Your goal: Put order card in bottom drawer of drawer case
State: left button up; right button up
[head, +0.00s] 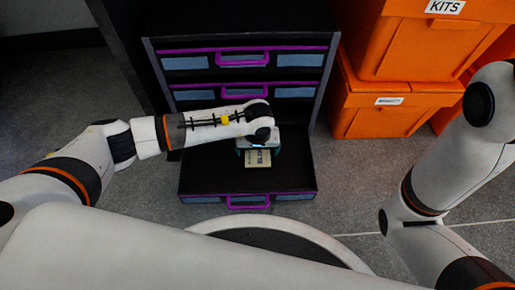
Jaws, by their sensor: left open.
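The dark drawer case (318,85) with purple trim stands ahead. Its bottom drawer (298,178) is pulled out, with a purple handle at its front edge; the two drawers above it are shut. The order card (258,158), pale with dark print, is inside the bottom drawer's outline, below my left gripper. My left gripper (257,149) points down over the drawer and is open at the card's upper end. The arm hides part of the drawer, and I cannot tell whether the card touches the drawer floor. My right gripper is out of view.
Orange bins (378,108) are stacked to the right of the case, one marked KITS. Grey floor (345,170) is clear between the open drawer and my right arm. My round base lies close in front of the drawer.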

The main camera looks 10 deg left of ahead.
aim_at(258, 157)
pick_arm(q)
notch_tip(258, 157, up, 12)
jog(key=s+p, duration=0.1)
jog(key=p, duration=0.8)
jog(key=shift+s+d, duration=0.25)
jog(key=shift+s, duration=0.15)
